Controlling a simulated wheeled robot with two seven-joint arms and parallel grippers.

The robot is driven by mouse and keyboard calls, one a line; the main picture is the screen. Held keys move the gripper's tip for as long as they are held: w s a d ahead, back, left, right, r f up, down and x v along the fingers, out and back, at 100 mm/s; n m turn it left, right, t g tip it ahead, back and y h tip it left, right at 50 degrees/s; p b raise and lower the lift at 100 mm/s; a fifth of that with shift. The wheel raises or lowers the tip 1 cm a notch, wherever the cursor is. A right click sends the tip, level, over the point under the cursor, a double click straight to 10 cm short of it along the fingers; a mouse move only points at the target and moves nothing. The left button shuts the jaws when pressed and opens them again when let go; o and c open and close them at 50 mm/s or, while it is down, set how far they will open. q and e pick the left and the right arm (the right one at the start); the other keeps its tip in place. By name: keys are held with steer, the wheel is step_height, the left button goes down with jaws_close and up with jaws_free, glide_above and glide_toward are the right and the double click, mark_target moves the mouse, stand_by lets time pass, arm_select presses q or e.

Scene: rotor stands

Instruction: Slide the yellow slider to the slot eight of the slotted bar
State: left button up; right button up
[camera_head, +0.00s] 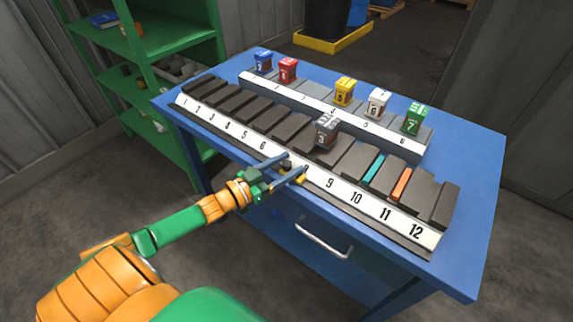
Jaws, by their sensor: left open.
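The slotted bar (344,190) runs along the front of the blue table, with numbers up to 12 on its white strip. The labels 7 and 8 are hidden by my left gripper. My left gripper (296,164) is open, its two fingers at the front edge of the bar between the visible 6 and 9. A small yellow piece (300,179) shows beside the right finger, mostly covered; it looks like the yellow slider, but I cannot tell its exact slot or whether the fingers touch it. My right gripper is out of view.
A teal strip (374,168) and an orange strip (401,184) lie in gaps of the bar near 10 and 11. A grey block (326,130) stands on the bar. Behind, a second rack (318,101) bears blue, red, yellow, white and green blocks. A green shelf (165,40) stands left.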

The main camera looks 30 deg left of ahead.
mark_target(283, 168)
arm_select(q)
steer(key=shift+s, duration=0.1)
steer(key=v, duration=0.7)
